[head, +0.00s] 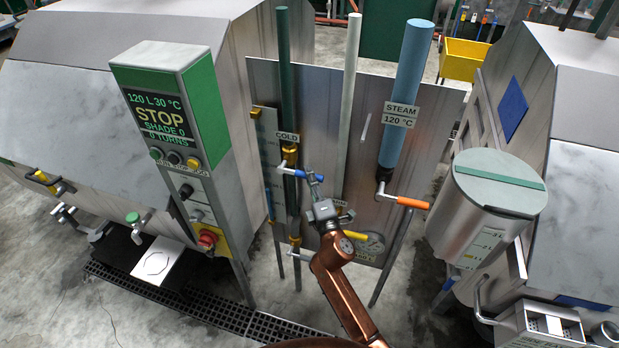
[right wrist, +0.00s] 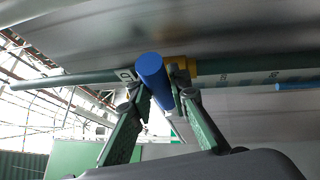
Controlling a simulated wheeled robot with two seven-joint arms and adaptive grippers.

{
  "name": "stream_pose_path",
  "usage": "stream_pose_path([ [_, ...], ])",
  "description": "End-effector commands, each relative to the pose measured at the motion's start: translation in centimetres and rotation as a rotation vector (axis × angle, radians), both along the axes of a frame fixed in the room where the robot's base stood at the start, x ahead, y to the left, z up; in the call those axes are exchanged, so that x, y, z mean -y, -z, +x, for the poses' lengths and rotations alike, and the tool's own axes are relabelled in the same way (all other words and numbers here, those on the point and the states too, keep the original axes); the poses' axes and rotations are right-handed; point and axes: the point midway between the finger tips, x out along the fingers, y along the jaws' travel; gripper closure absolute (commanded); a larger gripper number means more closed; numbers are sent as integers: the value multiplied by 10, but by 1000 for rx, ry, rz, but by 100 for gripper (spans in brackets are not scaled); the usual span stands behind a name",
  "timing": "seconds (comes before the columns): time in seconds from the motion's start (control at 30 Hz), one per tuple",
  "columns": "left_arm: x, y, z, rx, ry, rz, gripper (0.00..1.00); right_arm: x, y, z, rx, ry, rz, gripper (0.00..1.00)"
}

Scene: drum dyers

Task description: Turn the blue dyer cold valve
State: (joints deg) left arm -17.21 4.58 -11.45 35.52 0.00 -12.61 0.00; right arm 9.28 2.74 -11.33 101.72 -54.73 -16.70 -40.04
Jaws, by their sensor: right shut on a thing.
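The cold valve (head: 290,155) is a brass body on the dark green pipe marked COLD. Its lever points right and has a blue handle (head: 306,175). My right gripper (head: 316,179) is at the end of this lever, shut on the blue handle. In the right wrist view the blue handle (right wrist: 150,68) stands between the two green fingers, with the brass collar and green pipe behind it. The blue dyer's identity cannot be told from colour. My left gripper is not in view.
The steam pipe (head: 405,93) with an orange-handled valve (head: 411,202) stands to the right. A control post (head: 165,120) reading STOP stands left. A lidded steel drum (head: 490,215) is at right. A floor grate (head: 205,310) runs below.

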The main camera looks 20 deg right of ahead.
Motion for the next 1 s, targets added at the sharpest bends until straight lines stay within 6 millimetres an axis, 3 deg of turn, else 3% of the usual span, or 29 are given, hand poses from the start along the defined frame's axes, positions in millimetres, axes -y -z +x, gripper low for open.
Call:
stream_pose_path([
  [0.1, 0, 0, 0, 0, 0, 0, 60, 0, 3, 0, -5, -2, 6, 100],
  [0.13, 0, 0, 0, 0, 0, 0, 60, 0, 3, 0, -5, -2, 6, 82],
  [0.4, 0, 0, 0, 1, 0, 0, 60, 0, 2, 0, -4, -1, 3, 65],
  [0.77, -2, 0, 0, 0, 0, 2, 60, 0, 4, -8, -5, -1, 2, 65],
  [1.0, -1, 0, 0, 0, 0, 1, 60, 1, 12, -51, -7, 0, 3, 65],
])
